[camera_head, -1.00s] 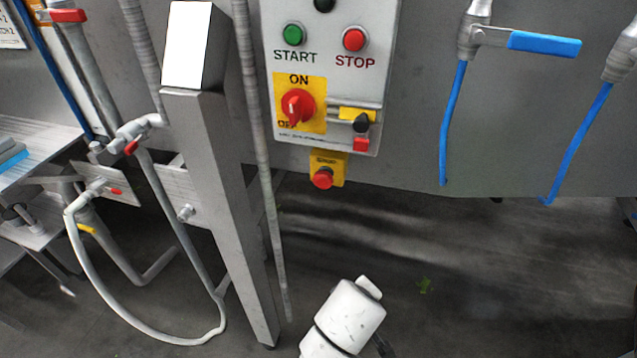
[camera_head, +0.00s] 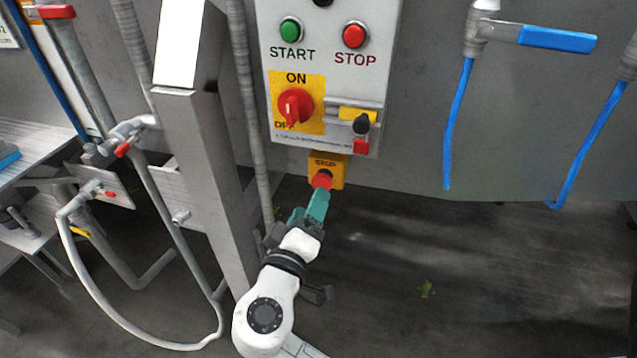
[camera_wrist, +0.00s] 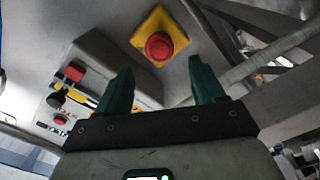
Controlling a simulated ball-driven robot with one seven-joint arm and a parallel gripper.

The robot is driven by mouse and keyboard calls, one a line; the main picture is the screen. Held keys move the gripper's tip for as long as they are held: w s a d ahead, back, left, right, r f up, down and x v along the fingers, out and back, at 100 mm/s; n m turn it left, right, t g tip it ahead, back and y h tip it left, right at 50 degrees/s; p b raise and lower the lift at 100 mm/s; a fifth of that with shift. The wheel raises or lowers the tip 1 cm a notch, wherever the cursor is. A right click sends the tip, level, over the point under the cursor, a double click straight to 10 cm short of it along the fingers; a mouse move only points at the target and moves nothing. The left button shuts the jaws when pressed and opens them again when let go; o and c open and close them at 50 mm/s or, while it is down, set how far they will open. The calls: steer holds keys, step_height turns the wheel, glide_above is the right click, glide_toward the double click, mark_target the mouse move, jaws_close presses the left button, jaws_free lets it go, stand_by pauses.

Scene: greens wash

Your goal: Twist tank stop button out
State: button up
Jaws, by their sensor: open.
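The tank stop button is a red mushroom button (camera_head: 322,181) on a yellow box (camera_head: 338,165) below the control panel. In the wrist view the red button (camera_wrist: 159,46) sits on its yellow base (camera_wrist: 171,25), ahead of and between my fingers. My gripper (camera_head: 312,207) has teal fingers and reaches up from below, close under the button in the head view. In the wrist view my gripper (camera_wrist: 156,82) is open, with nothing between its fingers. I cannot tell from the head view whether a finger touches the button.
The control panel (camera_head: 383,95) carries a green START button (camera_head: 290,30), a red STOP button (camera_head: 354,36) and a red rotary switch (camera_head: 294,105). A slanted metal post (camera_head: 205,170) stands left of my arm.

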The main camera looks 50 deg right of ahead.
steer(key=p+x, duration=0.1)
steer(key=x, duration=0.6)
steer(key=shift+f, duration=0.1)
steer(key=shift+c, duration=0.3)
steer(key=shift+a, duration=0.1)
steer(key=c, duration=1)
